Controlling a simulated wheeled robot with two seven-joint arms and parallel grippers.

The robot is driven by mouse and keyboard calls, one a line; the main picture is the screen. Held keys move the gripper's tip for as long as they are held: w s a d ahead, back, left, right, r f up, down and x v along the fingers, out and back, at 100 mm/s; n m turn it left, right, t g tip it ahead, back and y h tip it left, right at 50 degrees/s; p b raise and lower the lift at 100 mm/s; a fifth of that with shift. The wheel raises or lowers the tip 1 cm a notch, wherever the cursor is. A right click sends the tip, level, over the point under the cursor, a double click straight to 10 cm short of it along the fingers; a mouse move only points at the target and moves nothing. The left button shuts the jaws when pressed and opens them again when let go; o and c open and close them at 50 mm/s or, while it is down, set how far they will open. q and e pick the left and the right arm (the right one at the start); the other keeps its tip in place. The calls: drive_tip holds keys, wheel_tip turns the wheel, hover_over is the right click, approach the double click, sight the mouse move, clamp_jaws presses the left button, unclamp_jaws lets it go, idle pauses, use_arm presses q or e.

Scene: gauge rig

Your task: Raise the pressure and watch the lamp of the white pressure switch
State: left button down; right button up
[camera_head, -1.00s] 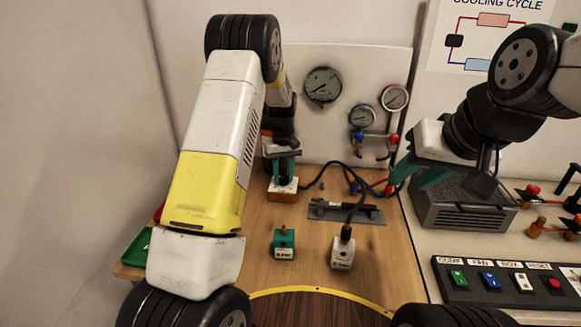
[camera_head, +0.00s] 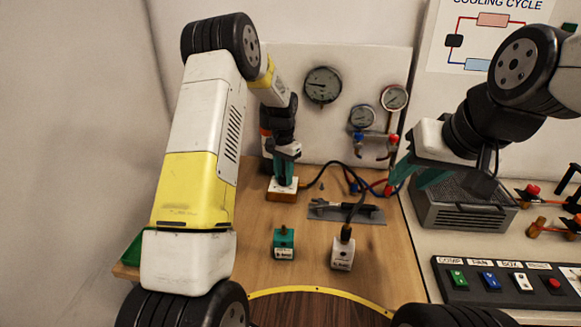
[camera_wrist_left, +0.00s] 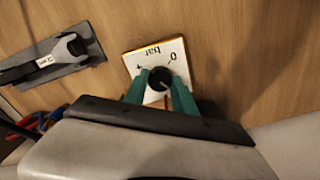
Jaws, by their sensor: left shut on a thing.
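The white pressure switch (camera_head: 342,254) stands upright on the wooden table, with a black hose on its top. I cannot make out whether its lamp is lit. My left gripper (camera_head: 285,178) is shut on the black knob (camera_wrist_left: 160,80) of a wooden block with a white top plate (camera_wrist_left: 193,62), marked "bar", "0" and "+". The large round gauge (camera_head: 323,85) on the white back panel has its needle pointing roughly left. My right gripper (camera_head: 418,176) is empty, its teal fingers apart, in front of the grey vented box.
A teal switch (camera_head: 284,243) stands left of the white one. A grey tray (camera_head: 375,216) with a dark tool lies behind them. Two smaller gauges (camera_head: 362,117) hang at right, above red and blue valves. The grey vented box (camera_head: 465,210) and button panel (camera_head: 510,281) stand right.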

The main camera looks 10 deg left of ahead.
sight(284, 178)
use_arm(q)
drive_tip(key=shift+m, duration=0.6)
drive_tip(key=c, duration=1)
unclamp_jaws()
drive_tip(key=shift+r, duration=3.9)
